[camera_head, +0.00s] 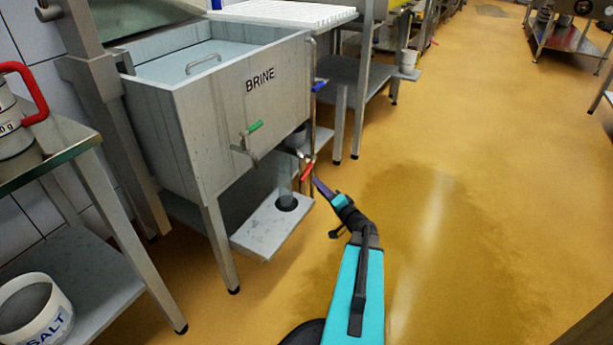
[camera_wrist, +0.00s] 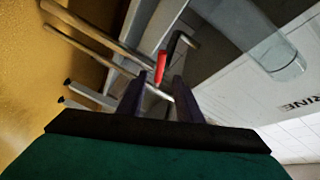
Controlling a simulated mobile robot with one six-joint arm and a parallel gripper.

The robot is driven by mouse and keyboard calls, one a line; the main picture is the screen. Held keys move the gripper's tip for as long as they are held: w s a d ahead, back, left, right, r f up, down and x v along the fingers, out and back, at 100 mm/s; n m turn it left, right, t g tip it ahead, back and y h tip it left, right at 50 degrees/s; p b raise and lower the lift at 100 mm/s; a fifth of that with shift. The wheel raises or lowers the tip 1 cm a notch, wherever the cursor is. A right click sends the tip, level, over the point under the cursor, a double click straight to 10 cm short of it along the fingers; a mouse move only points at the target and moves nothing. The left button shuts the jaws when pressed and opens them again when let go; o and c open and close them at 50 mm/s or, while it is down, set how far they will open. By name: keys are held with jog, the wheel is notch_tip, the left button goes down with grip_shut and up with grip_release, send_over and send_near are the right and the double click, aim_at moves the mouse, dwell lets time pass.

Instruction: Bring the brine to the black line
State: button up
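The grey brine tank (camera_head: 262,100), lettered BRINE, holds pale bluish brine (camera_head: 215,58). A red valve handle (camera_head: 308,171) sits low at its right front corner; a green handle (camera_head: 255,126) is on its front and a blue one (camera_head: 320,86) higher on the right. My gripper (camera_head: 318,184) is just below and right of the red handle. In the wrist view the red handle (camera_wrist: 161,66) shows between and beyond the open fingertips (camera_wrist: 159,84), and I cannot tell whether they touch it. I cannot make out a black line.
A clear cylinder (camera_head: 285,178) stands near the dark round opening of a pale low shelf (camera_head: 262,236) under the tank. A salt bucket (camera_head: 35,310) is at lower left. Steel table legs (camera_head: 340,125) stand behind right. The yellow floor (camera_head: 470,220) at right is clear, partly wet-looking.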

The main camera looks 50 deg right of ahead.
aim_at(306, 171)
jog(key=b+x, duration=0.2)
jog(key=x, duration=0.8)
jog(key=shift+w+b, duration=0.1)
jog(key=shift+b, duration=0.3)
grip_shut()
